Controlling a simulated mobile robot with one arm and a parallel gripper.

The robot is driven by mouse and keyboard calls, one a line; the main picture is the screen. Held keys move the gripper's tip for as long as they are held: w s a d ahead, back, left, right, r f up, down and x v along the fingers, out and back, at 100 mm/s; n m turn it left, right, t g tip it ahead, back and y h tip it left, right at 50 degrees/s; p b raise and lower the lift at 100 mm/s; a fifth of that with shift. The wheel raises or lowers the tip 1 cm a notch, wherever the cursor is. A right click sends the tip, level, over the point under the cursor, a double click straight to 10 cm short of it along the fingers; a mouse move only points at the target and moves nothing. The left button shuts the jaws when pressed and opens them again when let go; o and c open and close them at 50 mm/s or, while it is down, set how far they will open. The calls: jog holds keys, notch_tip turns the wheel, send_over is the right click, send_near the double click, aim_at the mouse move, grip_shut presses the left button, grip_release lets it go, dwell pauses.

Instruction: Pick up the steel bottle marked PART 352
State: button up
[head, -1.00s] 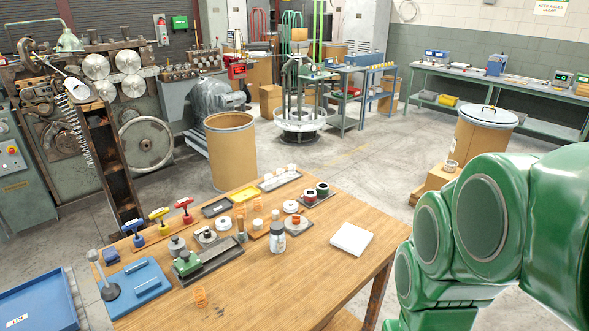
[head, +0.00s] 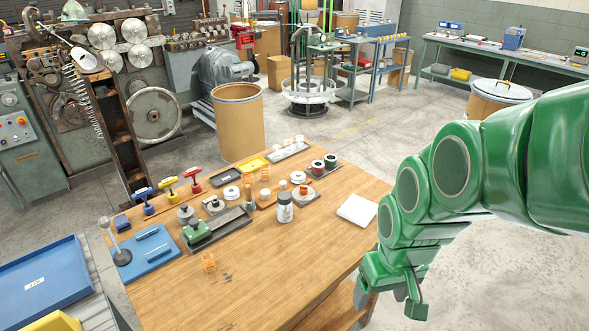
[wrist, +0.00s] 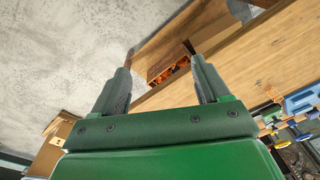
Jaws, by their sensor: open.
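A small steel-and-white bottle (head: 285,208) stands upright on the wooden table (head: 290,262), in front of the row of small parts. It carries a label with dark print too small to read, so I cannot confirm PART 352. My gripper (head: 387,297) hangs beside the table's right edge, below and to the right of the bottle and well apart from it. In the wrist view my gripper (wrist: 160,52) has its two fingers spread with nothing between them. The bottle does not show clearly in the wrist view.
A white square pad (head: 357,211) lies right of the bottle. A green block tool (head: 199,231) on a dark plate, a blue fixture (head: 146,254) and an orange coil (head: 209,262) lie to the left. Black trays and spools stand behind. The table's front middle is mostly clear.

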jog(key=w+a+f+n+t+y, duration=0.2)
jog(key=w+a+f, duration=0.2)
jog(key=w, duration=0.6)
jog(key=n+t+y, duration=0.3)
jog(key=t+y, duration=0.3)
jog(key=t, duration=0.2)
send_near(288, 201)
notch_tip(288, 201, down, 2)
jog(key=w+a, duration=0.2)
jog(key=a, duration=0.1)
jog(key=shift+w, duration=0.3)
jog(key=shift+x, duration=1.95)
jog(key=shift+w+d+x, duration=0.15)
jog(key=shift+x, duration=0.85)
jog(key=shift+w+d+x, duration=0.1)
jog(key=shift+x, duration=0.85)
jog(key=shift+r, duration=0.1)
jog(key=c, duration=1.2)
